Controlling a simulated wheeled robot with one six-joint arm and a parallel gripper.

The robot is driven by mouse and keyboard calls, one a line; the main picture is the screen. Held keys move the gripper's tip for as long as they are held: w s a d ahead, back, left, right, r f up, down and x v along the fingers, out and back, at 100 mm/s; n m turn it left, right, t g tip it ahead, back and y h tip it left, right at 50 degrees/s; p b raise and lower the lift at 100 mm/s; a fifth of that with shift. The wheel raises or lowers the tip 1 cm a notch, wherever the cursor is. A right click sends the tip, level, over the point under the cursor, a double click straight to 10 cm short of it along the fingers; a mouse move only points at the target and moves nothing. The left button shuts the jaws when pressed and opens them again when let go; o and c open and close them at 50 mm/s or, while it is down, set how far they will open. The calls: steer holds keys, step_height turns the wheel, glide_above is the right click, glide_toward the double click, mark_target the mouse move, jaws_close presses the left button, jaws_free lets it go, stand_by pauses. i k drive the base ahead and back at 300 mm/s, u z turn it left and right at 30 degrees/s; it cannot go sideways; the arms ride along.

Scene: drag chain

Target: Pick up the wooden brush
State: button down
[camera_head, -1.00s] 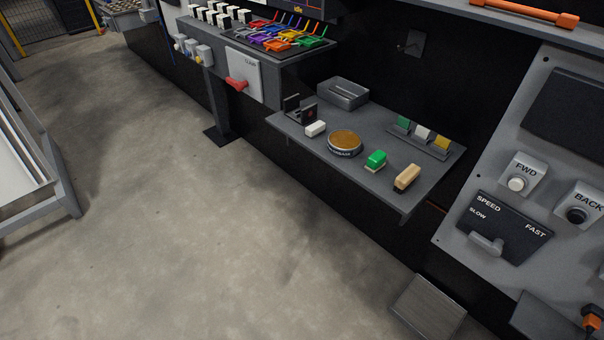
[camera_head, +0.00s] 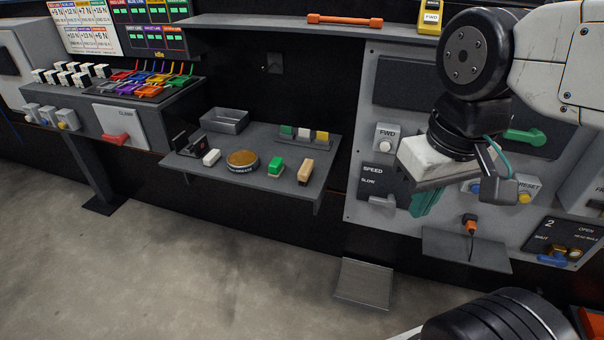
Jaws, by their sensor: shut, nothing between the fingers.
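The wooden brush (camera_head: 305,171) is a small tan block with a darker underside. It lies near the right front corner of a grey shelf (camera_head: 221,175), just right of a green brush or block (camera_head: 275,167). My gripper (camera_head: 428,203) hangs at the right, in front of the control panel, well to the right of the wooden brush and apart from it. Its teal fingers point down, are together and hold nothing. The fingertips are partly seen edge-on.
The shelf also holds a round brown-topped tin (camera_head: 242,161), a white block (camera_head: 211,157), a metal tray (camera_head: 225,121) and a rack of coloured blocks (camera_head: 304,136). The control panel (camera_head: 363,151) stands right of the shelf. Open floor (camera_head: 190,270) lies in front.

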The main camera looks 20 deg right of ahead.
mark_target(304, 174)
steer(key=z, duration=0.1)
steer(key=i, duration=0.7)
steer(key=z, duration=0.4)
